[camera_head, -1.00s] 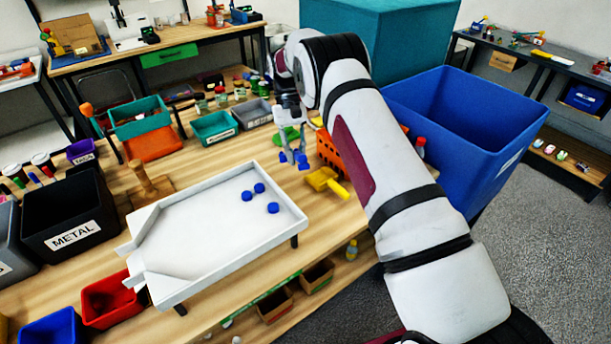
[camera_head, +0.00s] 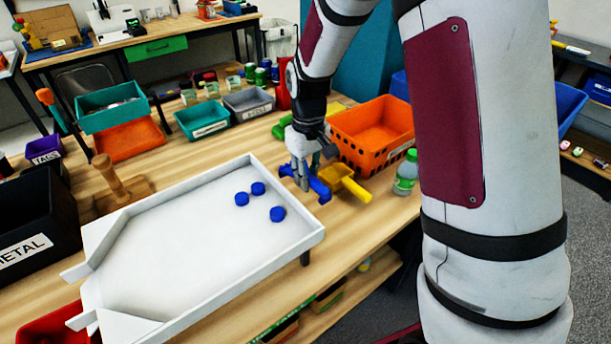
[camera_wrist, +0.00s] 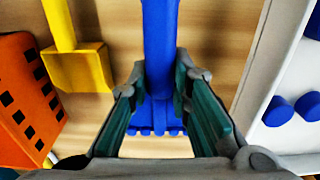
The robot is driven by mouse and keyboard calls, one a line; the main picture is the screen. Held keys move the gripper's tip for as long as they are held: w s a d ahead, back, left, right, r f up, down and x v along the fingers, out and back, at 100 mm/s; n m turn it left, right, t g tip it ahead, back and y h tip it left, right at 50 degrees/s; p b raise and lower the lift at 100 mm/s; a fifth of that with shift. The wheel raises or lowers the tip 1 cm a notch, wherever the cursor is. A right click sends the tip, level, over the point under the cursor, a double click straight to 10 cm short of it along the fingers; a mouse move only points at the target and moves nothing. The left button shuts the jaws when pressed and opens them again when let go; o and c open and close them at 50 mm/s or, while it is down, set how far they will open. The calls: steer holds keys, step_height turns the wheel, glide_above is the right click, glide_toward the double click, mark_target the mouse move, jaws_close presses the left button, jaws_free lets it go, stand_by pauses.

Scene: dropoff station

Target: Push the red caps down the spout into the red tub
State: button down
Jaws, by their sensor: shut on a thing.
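Three blue caps (camera_head: 258,188) lie on the far right part of the white tray (camera_head: 190,300); I see no red caps. The red tub (camera_head: 45,328) is below the spout, partly cut off and covered. My gripper (camera_head: 303,180) is beside the tray's right end, shut on the handle of a blue tool (camera_wrist: 160,40) with a wide toothed head. The tool is low; whether it touches the table is unclear.
A yellow scoop (camera_head: 345,182) lies right of the blue tool, close by. A wooden-handled tool (camera_head: 110,178) and a black METAL bin (camera_head: 30,225) stand left of the tray.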

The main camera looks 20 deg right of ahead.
mark_target(307, 207)
steer(key=shift+f+b, duration=1.95)
steer(key=shift+f, duration=1.65)
steer(key=c, duration=1.4)
jaws_free()
